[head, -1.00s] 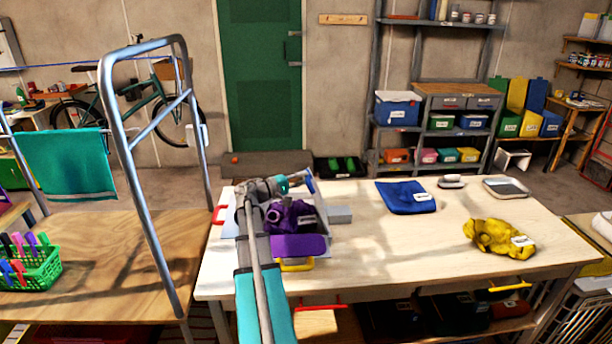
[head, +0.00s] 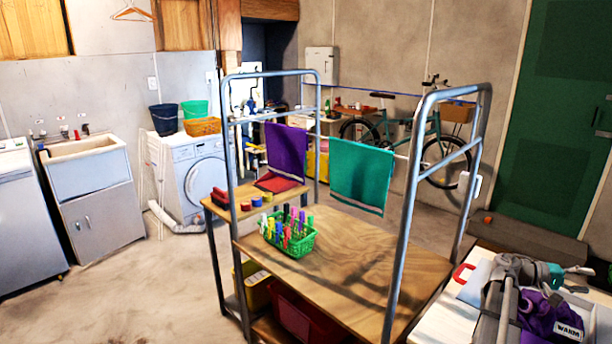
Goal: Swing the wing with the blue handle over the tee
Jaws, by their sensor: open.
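The purple tee (head: 540,316) lies bunched on the folding board at the lower right, with a white label reading WARM. The board's pale left wing (head: 476,284) shows beside it, with a red handle (head: 462,273) at its outer edge. My arm crosses over the board and hides part of it and of the tee. My gripper (head: 578,270) is over the far side of the board, open, with nothing seen in it. The wing with the blue handle cannot be made out; the right part of the board is cut off by the picture edge.
A wooden table with a metal frame (head: 398,215) stands left of the work table, holding a green basket of pegs (head: 288,240). A washer (head: 195,172) and sink (head: 88,165) stand further left. Floor between is clear.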

